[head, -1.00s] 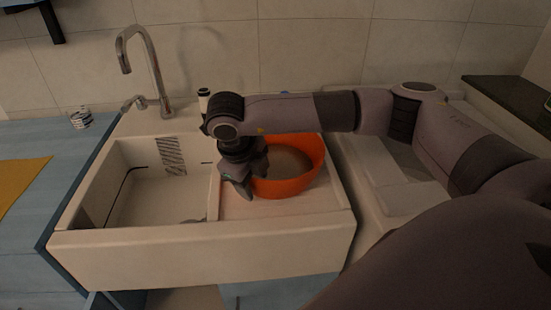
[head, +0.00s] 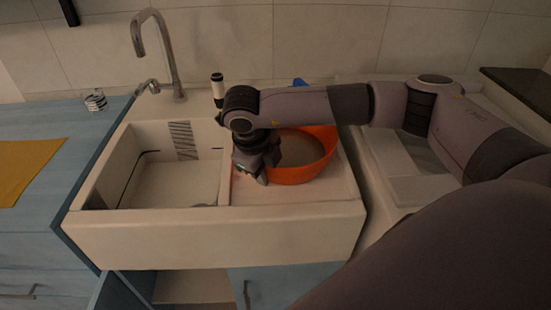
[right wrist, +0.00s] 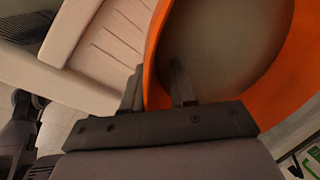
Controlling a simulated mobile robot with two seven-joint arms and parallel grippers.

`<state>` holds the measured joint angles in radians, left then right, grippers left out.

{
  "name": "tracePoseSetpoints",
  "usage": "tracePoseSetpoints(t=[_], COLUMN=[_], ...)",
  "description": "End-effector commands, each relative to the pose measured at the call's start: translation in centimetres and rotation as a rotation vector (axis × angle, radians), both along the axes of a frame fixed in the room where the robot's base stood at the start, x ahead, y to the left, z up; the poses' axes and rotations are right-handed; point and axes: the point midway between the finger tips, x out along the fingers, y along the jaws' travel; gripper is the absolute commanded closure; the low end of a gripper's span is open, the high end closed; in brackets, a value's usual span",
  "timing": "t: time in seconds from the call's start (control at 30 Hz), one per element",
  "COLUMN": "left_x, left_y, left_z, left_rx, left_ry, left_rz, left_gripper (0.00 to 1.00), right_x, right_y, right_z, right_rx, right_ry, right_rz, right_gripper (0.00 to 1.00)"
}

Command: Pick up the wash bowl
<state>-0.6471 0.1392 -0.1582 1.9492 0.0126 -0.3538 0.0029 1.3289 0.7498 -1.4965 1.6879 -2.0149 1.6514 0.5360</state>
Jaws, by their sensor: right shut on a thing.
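The orange wash bowl (head: 318,166) stands on the sink's drainboard, right of the basin, in the head view. Its inside looks grey-beige. My right gripper (head: 256,176) is at the bowl's left rim. In the right wrist view the bowl (right wrist: 292,75) fills the right part, and its rim passes between the two fingers of my right gripper (right wrist: 158,88), one finger inside and one outside. The gripper is shut on the rim. I cannot tell whether the bowl's base touches the drainboard. My left gripper is not in view.
The empty white basin (head: 165,180) lies left of the drainboard. A tap (head: 160,55) stands behind it. A dark-topped bottle (head: 217,88) and a blue object (head: 300,82) are behind the sink. A striped cup (head: 95,100) and a yellow cloth (head: 25,168) lie on the blue counter.

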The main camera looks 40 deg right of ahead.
Motion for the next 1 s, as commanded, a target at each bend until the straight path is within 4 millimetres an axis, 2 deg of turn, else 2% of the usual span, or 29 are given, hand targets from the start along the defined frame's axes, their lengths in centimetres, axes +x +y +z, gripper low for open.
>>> tracePoseSetpoints(t=[0.27, 0.47, 1.0], left_x=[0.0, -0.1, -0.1], left_y=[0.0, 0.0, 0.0], left_z=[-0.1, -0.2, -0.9], left_rx=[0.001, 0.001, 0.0], left_ry=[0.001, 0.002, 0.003], left_rz=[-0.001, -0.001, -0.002], left_gripper=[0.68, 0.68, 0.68], right_x=[0.1, 0.2, 0.1], right_y=[0.0, 0.0, 0.0], right_z=[0.8, 2.1, 8.8], right_rx=[0.0, 0.0, 0.001], right_ry=[-0.005, -0.006, -0.007], right_rz=[-0.001, 0.0, 0.0], right_gripper=[1.0, 1.0, 1.0])
